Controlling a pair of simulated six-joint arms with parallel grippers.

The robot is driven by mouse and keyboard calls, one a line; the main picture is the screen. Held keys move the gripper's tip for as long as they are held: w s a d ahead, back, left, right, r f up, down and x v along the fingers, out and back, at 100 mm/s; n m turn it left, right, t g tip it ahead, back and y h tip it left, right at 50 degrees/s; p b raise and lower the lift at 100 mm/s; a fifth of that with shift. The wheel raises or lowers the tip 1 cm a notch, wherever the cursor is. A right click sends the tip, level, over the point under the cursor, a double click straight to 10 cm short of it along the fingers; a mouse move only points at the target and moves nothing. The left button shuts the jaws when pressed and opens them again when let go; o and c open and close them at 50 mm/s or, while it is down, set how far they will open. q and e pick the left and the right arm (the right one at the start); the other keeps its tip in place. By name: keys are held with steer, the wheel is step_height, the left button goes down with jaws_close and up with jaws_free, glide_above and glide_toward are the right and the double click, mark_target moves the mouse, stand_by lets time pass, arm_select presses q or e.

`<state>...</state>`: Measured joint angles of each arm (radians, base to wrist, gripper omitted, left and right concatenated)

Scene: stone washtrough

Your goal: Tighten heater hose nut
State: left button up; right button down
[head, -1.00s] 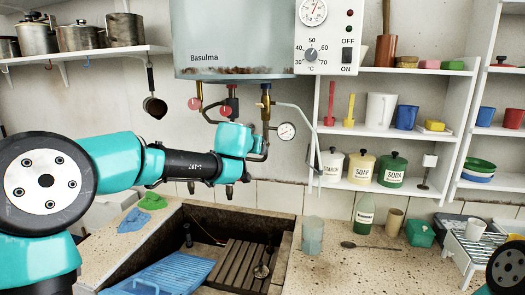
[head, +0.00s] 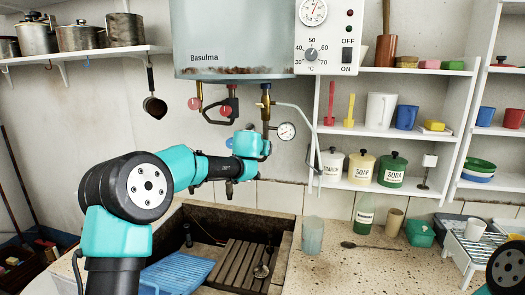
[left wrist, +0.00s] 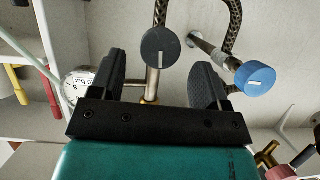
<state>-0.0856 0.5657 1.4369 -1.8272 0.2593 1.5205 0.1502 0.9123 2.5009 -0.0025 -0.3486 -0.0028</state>
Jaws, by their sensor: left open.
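The grey water heater (head: 235,40) hangs on the wall with brass fittings and hoses below it. In the left wrist view a brass nut (left wrist: 150,99) shows on a pale pipe, partly hidden by the gripper's black crossbar. A dark round knob with a white line (left wrist: 163,50) is in front of that pipe, and braided hose (left wrist: 161,12) is above. My left gripper (left wrist: 160,66) is open, its two black fingers on either side of the pipe and knob in the picture; contact cannot be told. In the head view its fingers are hidden behind my teal wrist. My right gripper is out of view.
A blue knob on a metal stem (left wrist: 254,79) is close to the right finger. A pressure gauge (head: 286,131) is right of my wrist. Below are the stone trough (head: 292,243), a blue washboard (head: 172,271) and a clear cup (head: 312,236). Shelves (head: 400,70) stand to the right.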

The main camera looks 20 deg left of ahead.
arm_select(q)
steer(key=shift+x, duration=2.25)
